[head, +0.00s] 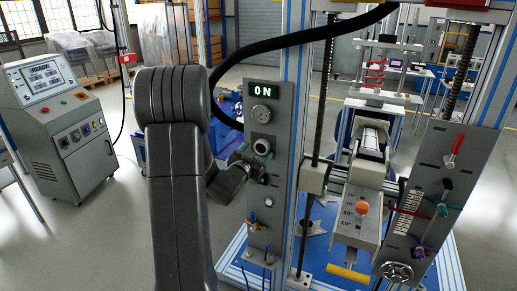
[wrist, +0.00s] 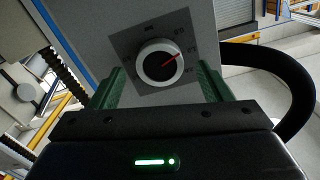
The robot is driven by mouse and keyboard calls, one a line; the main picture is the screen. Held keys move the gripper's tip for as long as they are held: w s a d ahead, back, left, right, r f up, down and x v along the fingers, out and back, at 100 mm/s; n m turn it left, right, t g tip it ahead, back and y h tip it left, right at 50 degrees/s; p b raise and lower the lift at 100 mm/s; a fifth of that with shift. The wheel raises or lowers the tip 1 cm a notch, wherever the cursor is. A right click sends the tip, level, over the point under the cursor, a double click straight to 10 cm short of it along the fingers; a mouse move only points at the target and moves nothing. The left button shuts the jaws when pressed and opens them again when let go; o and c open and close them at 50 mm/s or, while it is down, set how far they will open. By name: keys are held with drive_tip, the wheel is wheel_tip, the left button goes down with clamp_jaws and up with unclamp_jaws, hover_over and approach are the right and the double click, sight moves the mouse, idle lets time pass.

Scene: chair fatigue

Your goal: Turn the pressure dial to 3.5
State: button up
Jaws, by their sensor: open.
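In the wrist view the dial (wrist: 159,63) has a white ring, a black face and a red pointer aimed up and right; the scale numbers are too small to read. My gripper (wrist: 160,90) is open, its green fingers on either side of and below the dial in the picture. Contact with the dial does not show. In the head view my gripper (head: 240,158) is close to the panel, partly hidden by my arm.
Below the dial are small valves (head: 252,221). A lever panel (head: 440,190) and an orange-knobbed slider unit (head: 361,207) stand right. A console (head: 58,120) stands left on open floor.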

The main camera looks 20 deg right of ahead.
drive_tip(key=shift+x, duration=0.85)
drive_tip(key=shift+c, duration=0.4)
drive_tip(key=c, duration=0.9)
